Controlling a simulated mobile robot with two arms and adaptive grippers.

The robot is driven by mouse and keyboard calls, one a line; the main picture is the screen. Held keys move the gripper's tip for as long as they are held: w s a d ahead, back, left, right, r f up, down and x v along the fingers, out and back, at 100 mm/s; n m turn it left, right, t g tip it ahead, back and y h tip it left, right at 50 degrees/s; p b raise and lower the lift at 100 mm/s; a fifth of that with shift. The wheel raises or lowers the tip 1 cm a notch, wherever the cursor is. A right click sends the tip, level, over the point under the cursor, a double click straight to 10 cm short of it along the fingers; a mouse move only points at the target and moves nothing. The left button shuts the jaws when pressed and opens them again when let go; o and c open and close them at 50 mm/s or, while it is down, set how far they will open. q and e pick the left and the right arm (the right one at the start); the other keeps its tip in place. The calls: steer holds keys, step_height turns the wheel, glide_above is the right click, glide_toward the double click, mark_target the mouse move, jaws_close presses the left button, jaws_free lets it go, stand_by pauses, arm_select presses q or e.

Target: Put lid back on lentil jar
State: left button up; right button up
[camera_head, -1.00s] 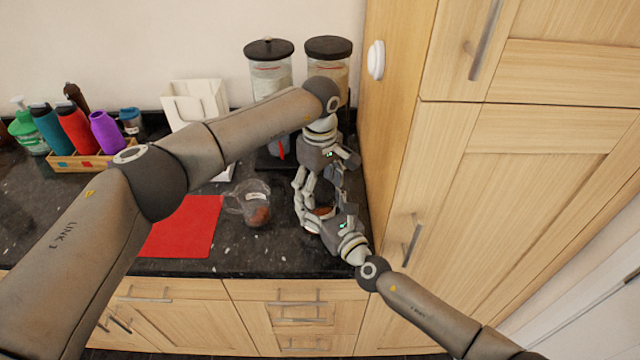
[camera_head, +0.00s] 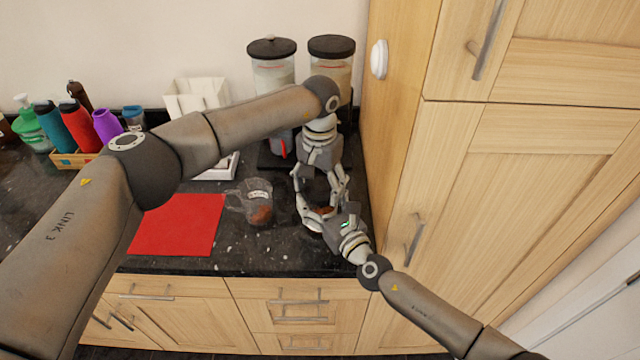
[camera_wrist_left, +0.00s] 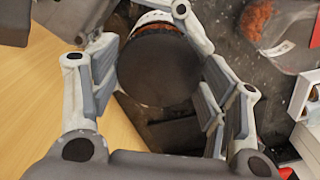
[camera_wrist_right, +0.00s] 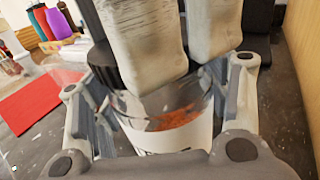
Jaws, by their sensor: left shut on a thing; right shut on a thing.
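The dark round lid (camera_wrist_left: 160,65) is between the fingers of my left gripper (camera_wrist_left: 160,85), which is shut on it from above. The lentil jar (camera_wrist_right: 172,132) is clear with a white label and holds orange-red lentils. My right gripper (camera_wrist_right: 155,115) is shut around its sides from the front. The lid's ribbed edge (camera_wrist_right: 104,66) is at the jar's mouth; I cannot tell if it is seated or just above the rim. In the head view, my left gripper (camera_head: 320,190) and right gripper (camera_head: 330,215) meet at the jar and hide most of it.
A clear jug (camera_head: 258,205) with some lentils stands left of the jar, beside a red mat (camera_head: 180,226). Two lidded canisters (camera_head: 272,75) stand at the back wall. A tall wooden cabinet (camera_head: 390,150) closes the right side. Bottles (camera_head: 75,128) stand at far left.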

arm_select(q)
steer(key=o, duration=0.7)
steer(key=shift+r, duration=2.3)
steer(key=shift+c, duration=0.4)
